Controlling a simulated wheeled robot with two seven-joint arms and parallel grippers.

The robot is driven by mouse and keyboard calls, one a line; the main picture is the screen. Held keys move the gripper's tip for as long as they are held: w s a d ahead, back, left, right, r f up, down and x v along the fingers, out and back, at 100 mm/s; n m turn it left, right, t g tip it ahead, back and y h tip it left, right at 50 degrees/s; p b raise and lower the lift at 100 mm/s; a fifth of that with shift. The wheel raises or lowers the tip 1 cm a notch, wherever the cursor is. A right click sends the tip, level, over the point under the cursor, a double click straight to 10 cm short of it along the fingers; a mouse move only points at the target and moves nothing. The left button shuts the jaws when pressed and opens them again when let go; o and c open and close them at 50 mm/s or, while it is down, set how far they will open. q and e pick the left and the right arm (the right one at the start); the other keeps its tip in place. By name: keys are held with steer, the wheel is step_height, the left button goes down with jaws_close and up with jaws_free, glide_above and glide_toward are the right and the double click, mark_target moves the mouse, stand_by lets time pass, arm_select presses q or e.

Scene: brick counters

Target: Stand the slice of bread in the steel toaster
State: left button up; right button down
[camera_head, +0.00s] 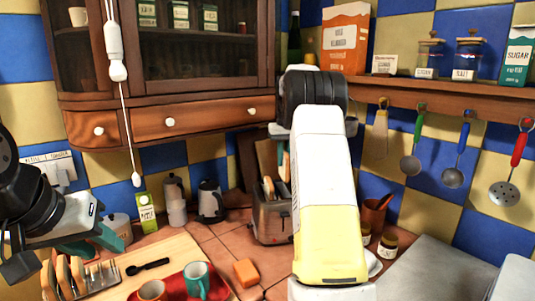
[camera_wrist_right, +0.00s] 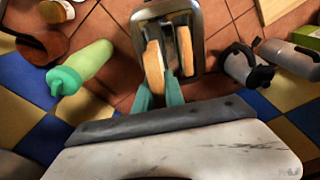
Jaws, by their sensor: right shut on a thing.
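The steel toaster (camera_head: 270,224) stands on the tiled counter, partly behind my right arm; it also shows in the right wrist view (camera_wrist_right: 197,20). My right gripper (camera_wrist_right: 160,92) is shut on a slice of bread (camera_wrist_right: 154,68). The slice is on edge at the toaster's left slot in the right wrist view; how deep it sits I cannot tell. Another slice (camera_wrist_right: 184,48) stands in the other slot. My left gripper (camera_head: 95,241) is at the left, away from the toaster; its finger gap is unclear.
A rack (camera_head: 98,277) with several bread slices stands on the board at the left. A red tray (camera_head: 220,292) holds mugs. An orange block (camera_head: 245,272) lies in front of the toaster. A green bottle (camera_wrist_right: 88,65) and a kettle (camera_wrist_right: 243,65) flank the toaster.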

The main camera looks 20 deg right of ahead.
steer(key=shift+f, duration=4.5)
steer(key=c, duration=1.3)
jaws_free()
steer(key=shift+c, duration=0.2)
steer(key=r, duration=0.7)
steer(key=shift+s+a+r, duration=0.1)
steer(key=shift+s+r, duration=0.1)
steer(key=shift+s, duration=0.2)
steer(key=shift+r, duration=0.2)
